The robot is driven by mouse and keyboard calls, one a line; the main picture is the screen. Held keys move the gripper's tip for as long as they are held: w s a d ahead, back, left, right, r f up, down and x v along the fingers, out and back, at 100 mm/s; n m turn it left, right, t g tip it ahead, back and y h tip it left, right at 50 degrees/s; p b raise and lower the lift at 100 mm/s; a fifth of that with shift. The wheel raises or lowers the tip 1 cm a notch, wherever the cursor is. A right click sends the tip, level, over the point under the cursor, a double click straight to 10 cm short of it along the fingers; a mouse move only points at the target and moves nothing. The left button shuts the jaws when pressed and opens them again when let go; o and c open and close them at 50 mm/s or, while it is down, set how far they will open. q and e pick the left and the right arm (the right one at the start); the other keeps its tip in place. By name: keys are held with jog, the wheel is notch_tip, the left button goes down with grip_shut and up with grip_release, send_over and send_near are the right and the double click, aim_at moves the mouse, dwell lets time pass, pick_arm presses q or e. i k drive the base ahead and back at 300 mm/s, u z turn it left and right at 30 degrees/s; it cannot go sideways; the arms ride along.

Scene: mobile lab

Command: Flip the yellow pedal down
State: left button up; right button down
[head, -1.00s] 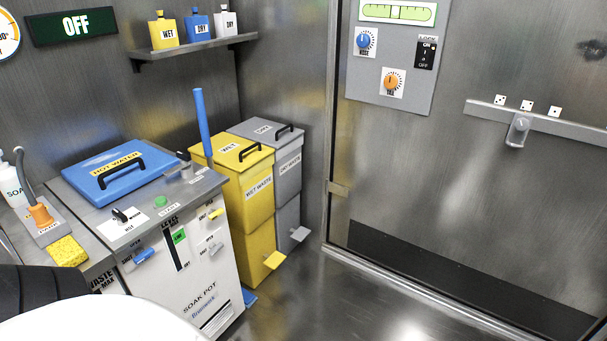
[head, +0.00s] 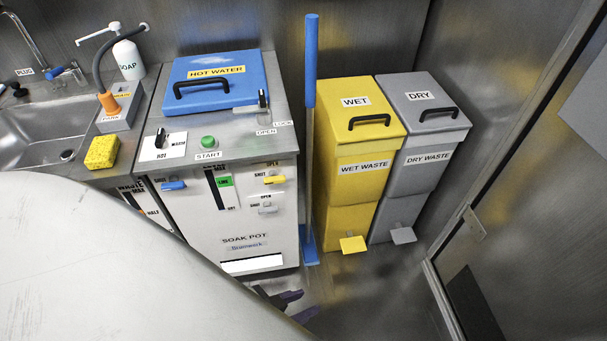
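The yellow pedal (head: 353,244) sticks out from the low front of the yellow wet waste bin (head: 352,186). The bin's yellow lid (head: 352,103), with a black handle, is closed. The tips of my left gripper (head: 299,306) show as two dark purple fingers, spread apart with nothing visible between them. They are below and left of the yellow pedal in the head view, apart from it. The rest of this gripper is largely hidden behind my pale arm. My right gripper is not in view.
A grey dry waste bin (head: 404,187) with a grey pedal (head: 403,235) stands right of the yellow bin. A blue-ended pole (head: 310,130) stands close to its left, beside the soak pot cabinet (head: 243,235). Floor (head: 370,295) before the bins is clear.

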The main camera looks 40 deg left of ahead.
aim_at(351, 245)
jog(key=u, duration=0.8)
jog(key=i, duration=0.95)
jog(key=u, duration=0.55)
